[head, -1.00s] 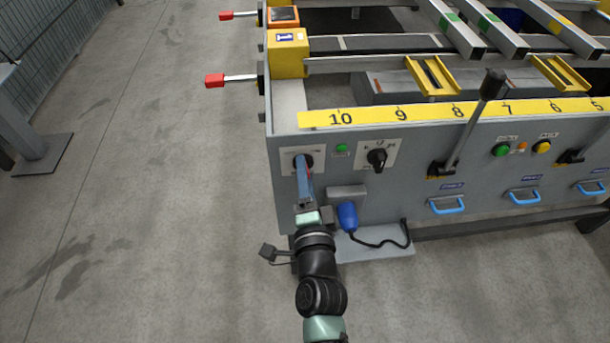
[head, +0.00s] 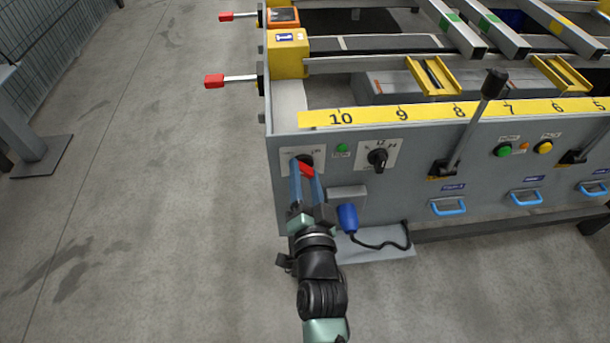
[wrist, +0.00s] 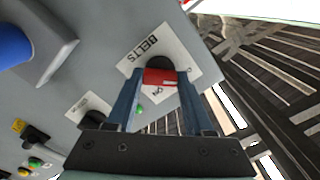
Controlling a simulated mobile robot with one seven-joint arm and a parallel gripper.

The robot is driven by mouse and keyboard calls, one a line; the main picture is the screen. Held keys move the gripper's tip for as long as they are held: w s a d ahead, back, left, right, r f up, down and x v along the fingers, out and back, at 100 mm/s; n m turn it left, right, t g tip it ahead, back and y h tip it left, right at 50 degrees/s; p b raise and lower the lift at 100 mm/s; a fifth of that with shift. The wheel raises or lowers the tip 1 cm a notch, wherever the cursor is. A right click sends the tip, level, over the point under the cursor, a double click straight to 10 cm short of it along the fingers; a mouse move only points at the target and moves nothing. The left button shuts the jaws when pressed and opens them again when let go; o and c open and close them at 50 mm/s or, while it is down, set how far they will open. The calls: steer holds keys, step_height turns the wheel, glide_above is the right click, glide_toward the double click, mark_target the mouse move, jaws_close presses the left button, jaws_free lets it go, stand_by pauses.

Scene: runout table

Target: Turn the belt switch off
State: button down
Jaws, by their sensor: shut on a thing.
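The belt switch (wrist: 160,75) is a rotary switch with a black base and a red handle, on a white plate (wrist: 148,50) marked BELTS and ON. It sits at the left end of the grey front panel, and its red handle (head: 306,169) also shows in the head view. My gripper (head: 307,178) reaches up to it from below. In the wrist view, my gripper's two blue fingers (wrist: 157,85) stand on either side of the red handle and are shut on it. The switch's pointing direction is partly hidden by the fingers.
A second black rotary switch (head: 377,157) and a green button (head: 342,148) are to the right. A grey box with a blue plug (head: 347,216) and black cable is below right. A black-knobbed lever (head: 470,120) stands farther right. The floor to the left is clear.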

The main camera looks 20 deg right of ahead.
stand_by(0.3)
steer(key=shift+c, duration=1.4)
jaws_free()
steer(key=p+v, duration=0.2)
steer(key=v, duration=1.1)
steer(key=shift+p, duration=0.3)
